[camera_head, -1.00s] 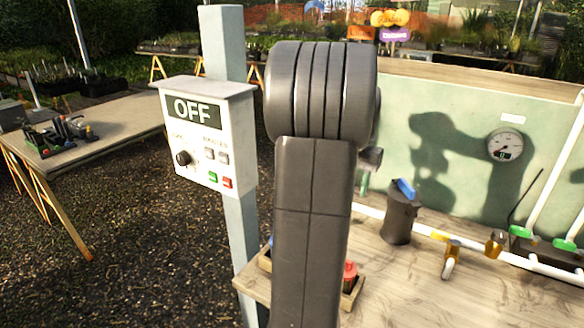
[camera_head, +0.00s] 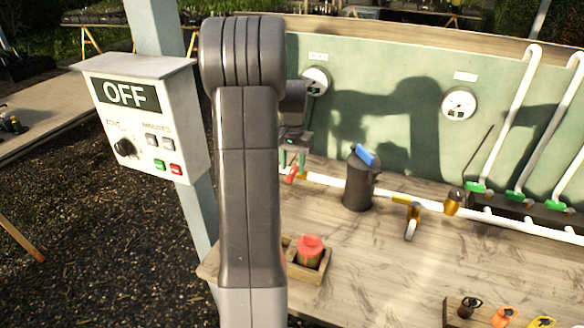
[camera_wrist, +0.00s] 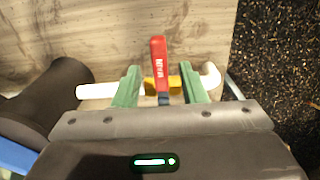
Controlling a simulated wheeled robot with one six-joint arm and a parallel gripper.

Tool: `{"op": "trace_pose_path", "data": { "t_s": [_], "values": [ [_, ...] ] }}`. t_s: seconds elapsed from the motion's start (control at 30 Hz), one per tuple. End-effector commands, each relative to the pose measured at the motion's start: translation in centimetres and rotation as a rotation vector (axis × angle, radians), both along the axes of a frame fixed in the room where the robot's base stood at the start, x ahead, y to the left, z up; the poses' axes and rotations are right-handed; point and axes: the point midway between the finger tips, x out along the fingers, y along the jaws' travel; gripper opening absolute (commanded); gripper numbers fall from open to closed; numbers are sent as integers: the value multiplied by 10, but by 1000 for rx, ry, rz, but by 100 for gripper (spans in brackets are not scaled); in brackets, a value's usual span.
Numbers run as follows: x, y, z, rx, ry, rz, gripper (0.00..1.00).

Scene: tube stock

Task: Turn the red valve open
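The red valve handle (camera_wrist: 159,62) shows in the wrist view, lying across a white pipe (camera_wrist: 97,91) on a yellow valve body (camera_wrist: 150,85). It also shows small in the head view (camera_head: 292,175), at the left end of the pipe. My gripper (camera_wrist: 160,67) is open, with one green finger on each side of the handle. Gaps show between the fingers and the handle. In the head view my gripper (camera_head: 292,157) is just above the red handle, partly hidden behind my arm.
A dark canister with a blue top (camera_head: 359,183) stands right of the valve. A control box (camera_head: 145,120) reading OFF is on a post at left. A wooden tray (camera_head: 316,276) holds a red-topped item. Gauges and white pipes line the green back panel (camera_head: 400,120).

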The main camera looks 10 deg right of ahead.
Motion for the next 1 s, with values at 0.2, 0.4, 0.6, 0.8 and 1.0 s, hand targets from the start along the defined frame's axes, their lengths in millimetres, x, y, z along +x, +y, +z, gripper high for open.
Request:
{"op": "trace_pose_path", "data": {
  "t_s": [0.2,0.4,0.6,0.8,1.0],
  "values": [
    [0,0,-17,1,1,0,38],
    [0,0,-18,0,0,0,38],
    [0,0,-18,0,0,0,17],
    [0,0,-18,0,0,0,0],
    [0,0,-18,0,0,10,0]
  ]
}}
